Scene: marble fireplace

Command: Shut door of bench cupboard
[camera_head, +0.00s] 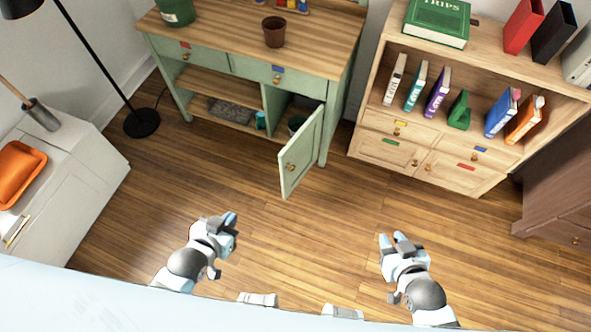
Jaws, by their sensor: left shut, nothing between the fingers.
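The green bench (338,92) with a wooden top stands at the back, left of centre. Its cupboard door (302,152) is hinged on the right and stands wide open, swung out towards me. A round brass knob (291,167) is on the door. Inside the cupboard is a dark pot (296,123), partly hidden by the door. My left gripper (231,219) is shut and empty above the floor, in front and left of the door, apart from it. My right gripper (392,239) is slightly open and empty, in front and right of the door.
A wooden bookcase (372,118) stands right of the bench, and a dark brown cabinet (556,190) at the far right. A white cabinet (95,190) and a black floor lamp (141,123) are on the left. The wooden floor before the door is clear.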

